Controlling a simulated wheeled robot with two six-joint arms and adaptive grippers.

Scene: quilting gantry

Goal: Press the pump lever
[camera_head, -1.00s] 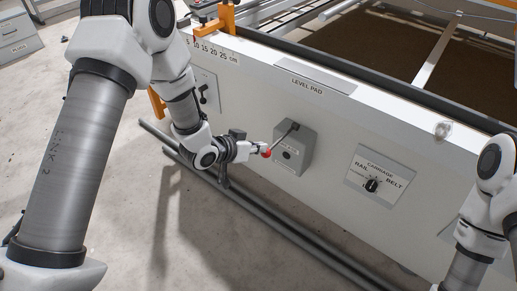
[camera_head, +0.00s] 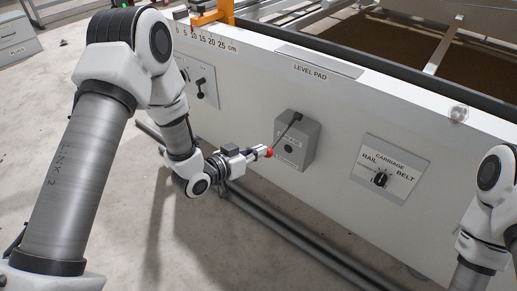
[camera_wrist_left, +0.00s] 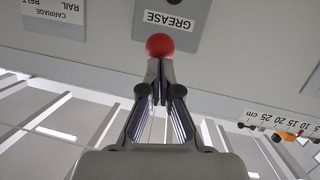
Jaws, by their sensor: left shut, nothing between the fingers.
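The pump lever is a dark rod (camera_head: 286,132) on the grey box labelled GREASE (camera_head: 305,145), fixed to the white panel. It slants down and left to a red ball knob (camera_head: 269,153). My left gripper (camera_head: 264,152) is shut with its fingertips at the knob, seemingly touching it, and nothing is between its fingers. In the left wrist view the knob (camera_wrist_left: 159,45) sits just beyond the closed fingertips (camera_wrist_left: 160,62), below the GREASE label. Part of my right arm shows at the right edge; its gripper is out of view.
A CARRIAGE selector dial (camera_head: 380,179) is on the panel to the right. A small black switch (camera_head: 200,88) is to the left. A dark floor rail (camera_head: 290,235) runs along the panel's foot. The concrete floor at left is open.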

